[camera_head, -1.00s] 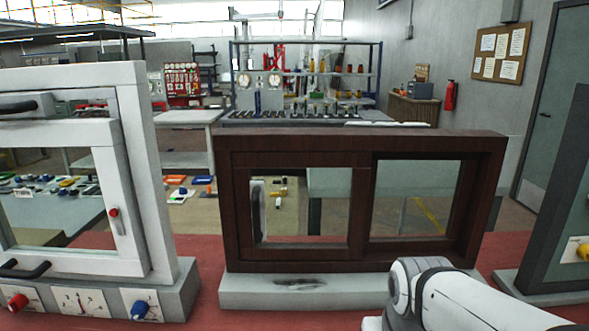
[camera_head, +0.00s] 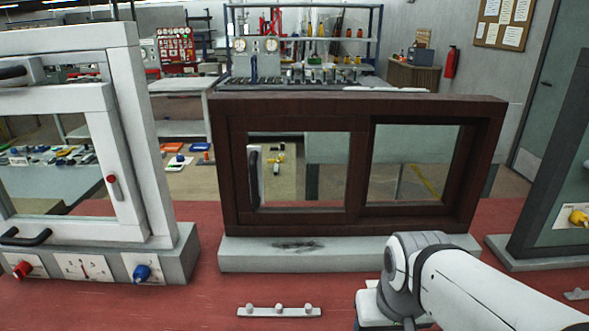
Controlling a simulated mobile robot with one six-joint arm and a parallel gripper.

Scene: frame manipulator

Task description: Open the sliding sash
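A dark brown window frame (camera_head: 362,107) stands upright on a grey base (camera_head: 330,260). Its left half holds a sliding sash (camera_head: 300,220) with a slim dark upright handle (camera_head: 253,180) at its left side. The sash sits at the left of the frame, and the right half shows a second opening. My white arm enters from the lower right, in front of the base's right end. The end of my arm and its fingers do not show, so I cannot see any contact with the handle.
A white window frame (camera_head: 160,150) with red and blue knobs stands at left. A dark grey frame (camera_head: 545,180) stands at right.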

